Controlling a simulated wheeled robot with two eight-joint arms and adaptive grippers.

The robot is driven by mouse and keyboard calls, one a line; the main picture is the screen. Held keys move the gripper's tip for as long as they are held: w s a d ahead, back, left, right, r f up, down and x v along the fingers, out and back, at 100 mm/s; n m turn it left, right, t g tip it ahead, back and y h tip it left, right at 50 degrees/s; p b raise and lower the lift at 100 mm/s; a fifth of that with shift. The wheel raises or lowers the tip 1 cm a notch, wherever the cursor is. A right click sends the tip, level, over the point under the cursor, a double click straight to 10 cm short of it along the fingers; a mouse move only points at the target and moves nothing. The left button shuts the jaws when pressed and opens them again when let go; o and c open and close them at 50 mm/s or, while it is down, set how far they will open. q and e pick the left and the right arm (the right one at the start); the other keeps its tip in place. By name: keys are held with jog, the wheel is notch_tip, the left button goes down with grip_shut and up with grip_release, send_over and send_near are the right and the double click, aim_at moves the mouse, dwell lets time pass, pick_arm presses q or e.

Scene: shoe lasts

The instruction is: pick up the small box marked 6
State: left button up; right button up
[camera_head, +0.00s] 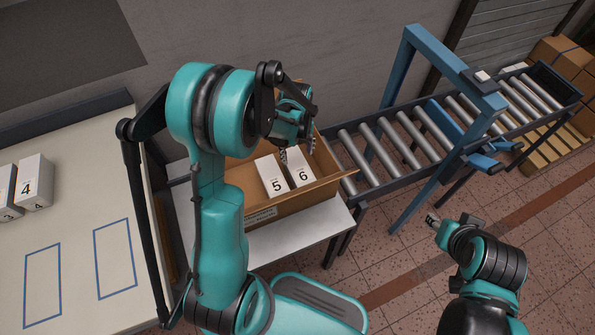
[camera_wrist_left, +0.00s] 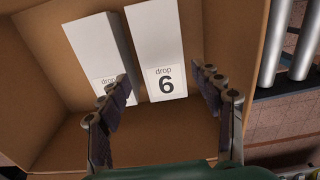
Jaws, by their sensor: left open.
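The small white box marked 6 (camera_head: 299,170) stands in an open cardboard carton (camera_head: 237,178), beside the white box marked 5 (camera_head: 272,178). In the left wrist view the box marked 6 (camera_wrist_left: 158,45) shows its "drop 6" label between my fingers, and the box marked 5 (camera_wrist_left: 98,50) is to its left, its number partly covered by a finger. My left gripper (camera_head: 297,157) is open above the carton, close to the box marked 6; I cannot tell whether it touches it. My right gripper (camera_head: 433,221) is over the floor at the right, away from the carton; its jaw state is unclear.
The carton rests on a light table (camera_head: 315,227). A roller conveyor (camera_head: 400,140) with a blue frame runs to its right. At the left, a table (camera_head: 70,190) has blue outlined rectangles and white boxes, one marked 4 (camera_head: 35,182).

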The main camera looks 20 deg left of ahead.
aim_at(298, 165)
pick_arm(q)
notch_tip(298, 165, down, 3)
jog(key=shift+f+b, duration=0.1)
jog(key=shift+b, duration=0.45)
notch_tip(298, 165, down, 5)
jog(key=b, duration=0.2)
jog(key=shift+w+b, duration=0.15)
jog(key=shift+b, duration=0.2)
jog(key=c, duration=1)
jog(key=shift+o, duration=0.2)
jog(key=shift+r, duration=0.2)
